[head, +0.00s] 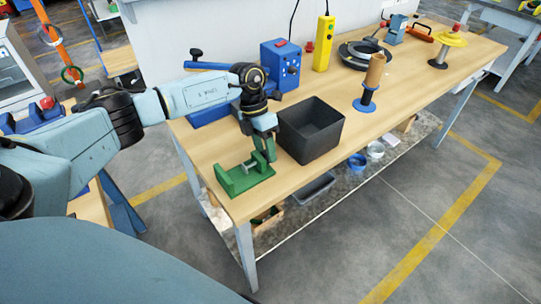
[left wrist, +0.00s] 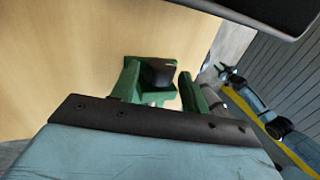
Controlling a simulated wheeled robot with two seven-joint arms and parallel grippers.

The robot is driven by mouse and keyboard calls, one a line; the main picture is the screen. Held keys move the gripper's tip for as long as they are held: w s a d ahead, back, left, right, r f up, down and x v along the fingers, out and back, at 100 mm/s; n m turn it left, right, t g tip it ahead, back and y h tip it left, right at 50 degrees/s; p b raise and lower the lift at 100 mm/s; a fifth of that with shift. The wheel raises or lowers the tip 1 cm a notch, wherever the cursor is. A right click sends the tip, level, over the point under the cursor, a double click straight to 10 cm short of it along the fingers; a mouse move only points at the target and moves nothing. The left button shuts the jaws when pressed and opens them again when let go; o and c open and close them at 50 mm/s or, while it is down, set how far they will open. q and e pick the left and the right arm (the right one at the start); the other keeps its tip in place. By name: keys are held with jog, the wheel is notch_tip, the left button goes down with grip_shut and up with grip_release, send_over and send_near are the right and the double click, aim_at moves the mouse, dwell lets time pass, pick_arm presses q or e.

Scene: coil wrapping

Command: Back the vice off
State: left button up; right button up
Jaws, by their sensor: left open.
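The green vice (head: 232,184) sits on the near left corner of the wooden table, with a small pale metal part (head: 251,166) between its upright green parts. My left gripper (head: 266,154) points down just above and beside the vice's right end. In the left wrist view its two green fingers (left wrist: 158,90) are spread apart, and green and dark parts of the vice (left wrist: 157,72) show between and beyond them. The fingers look empty; I cannot tell whether they touch the vice.
A black open bin (head: 310,130) stands close to the right of my left gripper. Behind are a blue machine (head: 281,66), a yellow pendant box (head: 323,44) and a brown cylinder on a blue spool (head: 371,80). The table's front edge is close to the vice.

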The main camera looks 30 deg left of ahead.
pick_arm(q)
jog(key=shift+c, duration=0.3)
jog(key=c, duration=0.5)
jog(key=y+p, duration=0.2)
jog(key=p, duration=0.1)
jog(key=shift+s+d+r+t, duration=0.2)
jog(key=shift+d+r+t, duration=0.1)
jog(key=shift+d+f+y+p, duration=0.1)
jog(key=shift+y+p, duration=0.25)
jog(key=shift+y, duration=0.05)
jog(key=shift+f+t, duration=0.1)
jog(key=shift+t, duration=0.2)
jog(key=shift+f+y, duration=0.1)
jog(key=shift+y, duration=0.2)
